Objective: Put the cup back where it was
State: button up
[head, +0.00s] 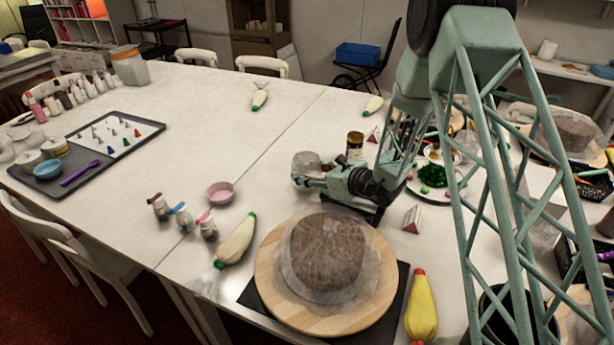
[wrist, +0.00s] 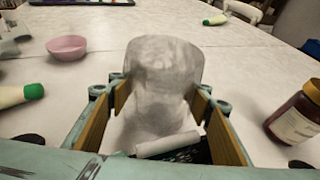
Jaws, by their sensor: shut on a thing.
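The cup (wrist: 166,62) is greyish and see-through. In the wrist view it stands upright between the yellow-brown pads of my gripper (wrist: 160,98), which is shut on it. In the head view the cup (head: 306,162) shows near the middle of the table, at the tip of my gripper (head: 302,179), behind the turntable. The gripper hides part of the cup in the head view. I cannot tell whether its base touches the white table (head: 290,120).
A wooden turntable (head: 270,275) with a wrapped brown cake (head: 328,250) stands in front. A pink bowl (head: 220,192) is to the left, and a brown jar (head: 355,146) is behind right. A plate of greens (head: 437,172) lies further right.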

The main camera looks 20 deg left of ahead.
jog(key=shift+f, duration=0.4)
jog(key=shift+f, duration=0.2)
jog(key=o, duration=1)
jog(key=shift+c, duration=0.2)
jog(key=shift+r, duration=0.2)
jog(key=p+v, duration=0.1)
jog(key=v, duration=1.1)
jog(key=shift+p, duration=0.4)
jog(key=shift+s, duration=0.1)
